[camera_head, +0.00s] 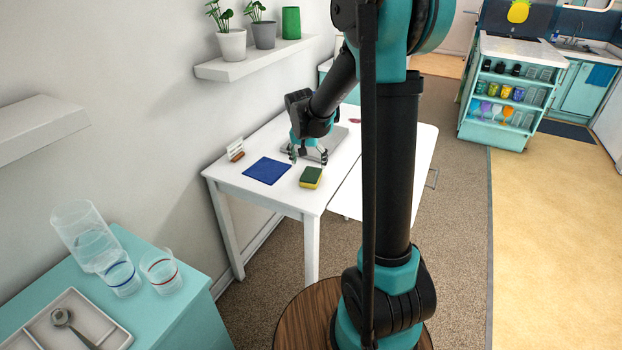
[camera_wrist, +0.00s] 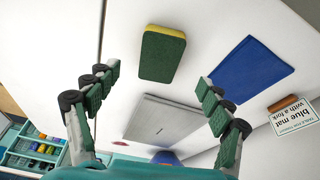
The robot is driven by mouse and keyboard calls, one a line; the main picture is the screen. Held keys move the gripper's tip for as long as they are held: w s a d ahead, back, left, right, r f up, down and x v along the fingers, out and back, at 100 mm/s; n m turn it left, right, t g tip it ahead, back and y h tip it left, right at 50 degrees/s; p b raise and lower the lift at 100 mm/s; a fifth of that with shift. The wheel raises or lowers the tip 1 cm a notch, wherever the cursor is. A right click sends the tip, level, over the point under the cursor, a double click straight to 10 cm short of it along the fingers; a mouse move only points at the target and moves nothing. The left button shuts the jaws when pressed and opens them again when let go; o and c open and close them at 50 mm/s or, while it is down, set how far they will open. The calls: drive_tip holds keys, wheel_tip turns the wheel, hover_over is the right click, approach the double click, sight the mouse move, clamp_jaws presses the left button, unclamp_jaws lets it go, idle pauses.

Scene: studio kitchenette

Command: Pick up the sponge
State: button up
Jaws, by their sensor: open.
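The sponge (camera_head: 311,177) is yellow with a dark green top and lies flat on the white table (camera_head: 228,181), near its front edge. In the wrist view the sponge (camera_wrist: 163,55) lies beyond the fingertips, roughly between their lines and touching neither. My gripper (camera_head: 309,157) is above the table, just behind the sponge in the head view. In the wrist view my gripper (camera_wrist: 157,83) has its two fingers wide apart, with nothing between them.
A blue mat (camera_head: 267,170) lies left of the sponge, with a small sign card (camera_head: 236,149) behind it. A closed grey laptop (camera_wrist: 163,120) lies near the gripper. Glasses (camera_head: 160,270) and a tray (camera_head: 110,335) stand on the teal cabinet at front left.

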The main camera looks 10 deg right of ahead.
sight(311, 174)
drive_tip(key=shift+x, duration=1.5)
drive_tip(key=x, duration=0.3)
drive_tip(key=shift+w+d+f, duration=0.15)
drive_tip(key=shift+w+f, duration=0.05)
drive_tip(key=shift+w, duration=0.3)
drive_tip(key=shift+w+d+f, duration=0.1)
drive_tip(key=shift+w+f, duration=0.05)
drive_tip(key=shift+f, duration=0.45)
drive_tip(key=shift+f, duration=0.25)
drive_tip(key=shift+c, duration=0.3)
drive_tip(key=c, duration=0.8)
